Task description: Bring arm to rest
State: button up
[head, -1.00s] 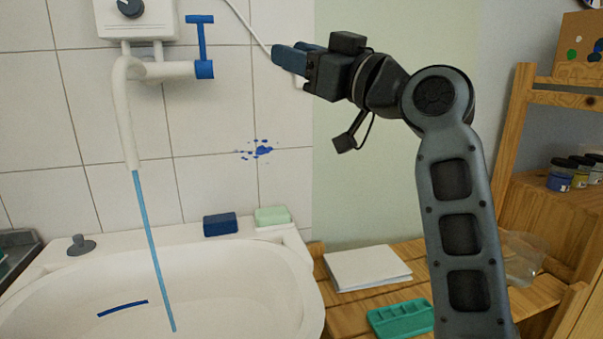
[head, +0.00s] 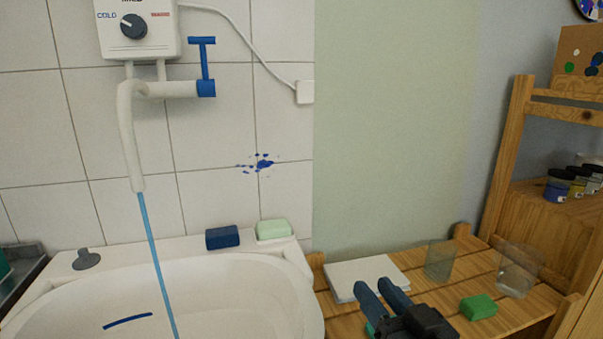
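My gripper (head: 373,286) is low at the bottom of the head view, over the wooden bench (head: 445,295). Its two blue fingers point up and away, with a gap between them and nothing held. It is open. The fingers overlap the near edge of a stack of white paper (head: 350,273) in the picture; I cannot tell whether they touch it. The rest of my arm is below the frame.
Two clear glasses (head: 439,260) (head: 517,270) and a green block (head: 479,307) stand on the bench right of my gripper. A green tray (head: 370,328) is mostly hidden behind it. Left is a white sink (head: 255,268) with water running from the tap (head: 128,130).

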jog(key=s+d+f+m+h+p, duration=0.1)
jog(key=s+d+f+h, duration=0.2)
jog(key=s, duration=0.7)
jog(key=s+d+f+m+h+p, duration=0.15)
jog(key=s+d+f, duration=0.3)
jog(key=s, duration=0.45)
jog(key=s+d+r+g+h+p, duration=0.1)
jog(key=s+r, duration=0.2)
jog(key=s, duration=0.7)
jog(key=s+d+r+g+p, duration=0.1)
jog(key=s+r+p, duration=0.1)
jog(key=s, duration=0.9)
jog(key=shift+d+r+h, duration=0.25)
jog(key=shift+r+h, duration=0.1)
jog(key=shift+r, duration=0.2)
